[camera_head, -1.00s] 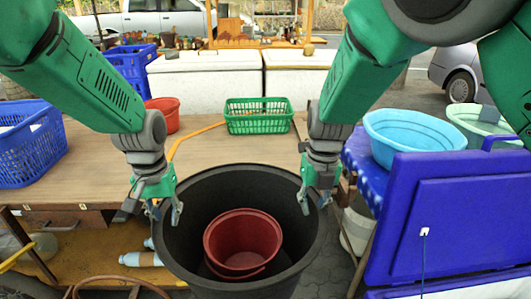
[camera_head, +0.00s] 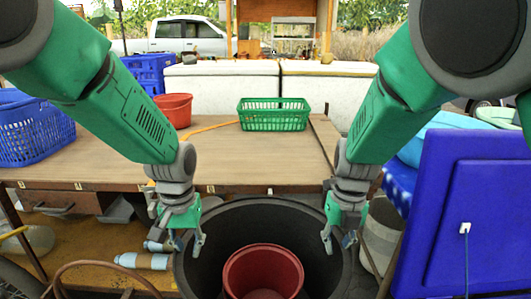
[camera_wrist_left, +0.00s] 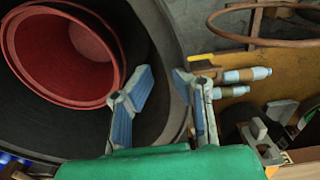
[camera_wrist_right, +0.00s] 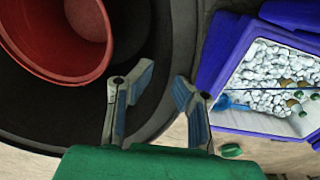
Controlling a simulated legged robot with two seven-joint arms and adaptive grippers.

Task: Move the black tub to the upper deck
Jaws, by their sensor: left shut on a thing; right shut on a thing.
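The large black tub (camera_head: 335,275) stands upright between my arms, in front of the wooden table, with a red pot (camera_head: 263,270) inside it. Its base is out of view. My left gripper (camera_head: 186,240) is shut on the tub's left rim, and the rim passes between its fingers in the left wrist view (camera_wrist_left: 163,88). My right gripper (camera_head: 338,238) is shut on the right rim, and its fingers straddle the rim in the right wrist view (camera_wrist_right: 152,88). The table's upper deck (camera_head: 215,165) lies just beyond the tub, and the tub's rim appears below its front edge.
A green basket (camera_head: 273,122), a red bucket (camera_head: 175,112) and a blue basket (camera_head: 35,140) stand on the deck; its front middle is clear. A blue cooler (camera_head: 465,215) stands close on the right. Bottles (camera_head: 143,261) lie on the lower shelf at left.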

